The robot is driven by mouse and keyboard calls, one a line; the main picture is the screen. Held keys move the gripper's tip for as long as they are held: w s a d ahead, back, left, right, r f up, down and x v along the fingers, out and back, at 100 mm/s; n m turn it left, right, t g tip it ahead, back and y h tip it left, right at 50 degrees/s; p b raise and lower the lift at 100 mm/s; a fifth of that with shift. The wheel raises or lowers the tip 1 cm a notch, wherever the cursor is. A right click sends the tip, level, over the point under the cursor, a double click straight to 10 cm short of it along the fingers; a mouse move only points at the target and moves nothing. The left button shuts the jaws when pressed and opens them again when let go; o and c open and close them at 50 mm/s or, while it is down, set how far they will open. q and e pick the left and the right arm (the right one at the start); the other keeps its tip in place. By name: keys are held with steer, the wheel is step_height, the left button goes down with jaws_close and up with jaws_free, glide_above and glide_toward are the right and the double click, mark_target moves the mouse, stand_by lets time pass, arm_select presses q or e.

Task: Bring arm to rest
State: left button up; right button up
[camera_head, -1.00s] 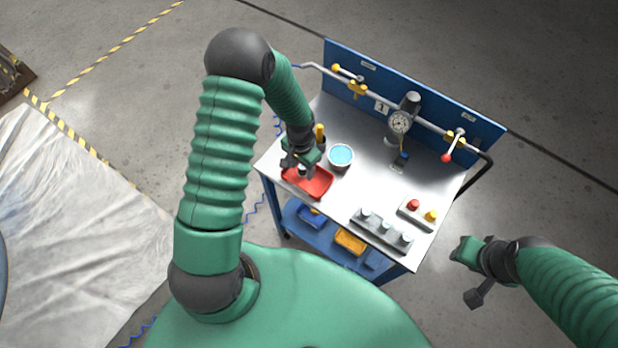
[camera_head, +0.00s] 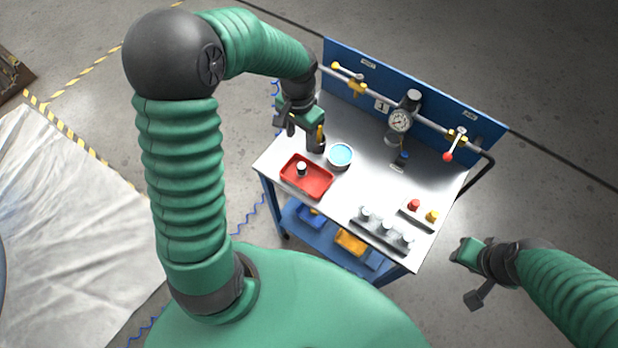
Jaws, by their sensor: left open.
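My left arm rises from my green body and bends over at the top. My left gripper (camera_head: 290,124) is open, above the back left part of the steel cart table (camera_head: 370,185), behind the red tray (camera_head: 319,184). I see nothing held in it. A small dark piece with a light top (camera_head: 301,168) is in the red tray.
A blue panel (camera_head: 335,52) carries a pipe with a gauge (camera_head: 400,121) and valves with yellow and red handles. A blue-filled bowl (camera_head: 340,156), a dark cup (camera_head: 316,145), a grey block with knobs (camera_head: 380,236) and a red-yellow button box (camera_head: 419,216) stand on the cart.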

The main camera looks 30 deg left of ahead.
arm_select(q)
steer(key=shift+r, duration=0.25)
steer(key=s+d+f+n+t+b, duration=0.2)
steer(key=s+d+f+b, duration=0.2)
steer(key=s+d, duration=0.3)
steer(key=shift+s+t+b, duration=0.3)
steer(key=shift+s+b, duration=0.05)
steer(key=shift+s, duration=0.9)
steer(key=shift+s+d+r, duration=0.1)
steer(key=shift+d, duration=0.15)
steer(key=shift+d, duration=0.15)
